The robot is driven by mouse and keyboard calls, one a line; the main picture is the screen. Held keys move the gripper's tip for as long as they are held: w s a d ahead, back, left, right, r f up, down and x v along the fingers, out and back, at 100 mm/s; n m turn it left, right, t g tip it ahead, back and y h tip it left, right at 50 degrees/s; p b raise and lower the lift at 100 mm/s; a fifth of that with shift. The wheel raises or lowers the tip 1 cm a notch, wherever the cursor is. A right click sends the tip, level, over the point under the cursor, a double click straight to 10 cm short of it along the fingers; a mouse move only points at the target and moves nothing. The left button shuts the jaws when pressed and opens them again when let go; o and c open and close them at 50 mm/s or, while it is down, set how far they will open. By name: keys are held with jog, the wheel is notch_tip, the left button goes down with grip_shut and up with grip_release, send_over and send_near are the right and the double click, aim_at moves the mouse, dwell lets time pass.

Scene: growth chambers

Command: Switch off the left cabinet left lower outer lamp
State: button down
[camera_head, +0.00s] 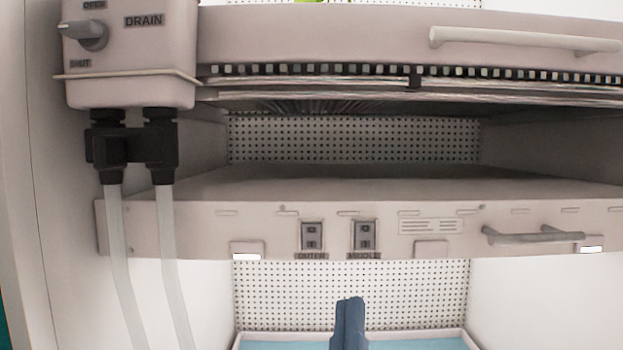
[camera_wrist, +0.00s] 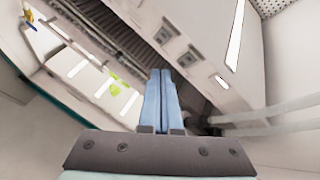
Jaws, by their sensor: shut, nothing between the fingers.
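Two dark rocker switches sit on the front panel of a pale lamp shelf (camera_head: 158,226). The left one, the outer switch (camera_head: 312,236), is labelled OUTER; the right one, the middle switch (camera_head: 364,235), appears labelled MIDDLE. Their rocker positions are too small to tell. In the wrist view the outer switch (camera_wrist: 189,58) is the one nearer the hoses. My gripper (camera_head: 349,301) has blue fingers, shut and empty, below the panel, under and slightly left of the middle switch. In the wrist view my gripper (camera_wrist: 160,73) shows its fingers together, apart from both switches.
A drain box (camera_head: 130,55) with a knob and two hoses (camera_head: 117,265) hangs at the left. A handle (camera_head: 533,235) sticks out at the panel's right, another handle (camera_head: 524,40) above. A blue-floored tray (camera_head: 285,345) lies below. The space before the switches is clear.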

jog(key=s+a+r+n+g+y+p, duration=0.3)
jog(key=n+p, duration=1)
jog(key=p, duration=1.7)
jog(key=shift+s+a+r+g+y+p, duration=0.35)
jog(key=shift+s+g, duration=0.45)
jog(key=shift+s, duration=0.55)
jog(key=shift+d+f, duration=0.1)
jog(key=shift+d, duration=0.1)
jog(key=p, duration=0.3)
send_near(312, 231)
jog(key=w, duration=0.3)
jog(key=w+r, duration=0.1)
jog(key=w, duration=0.1)
jog(key=shift+w, duration=0.9)
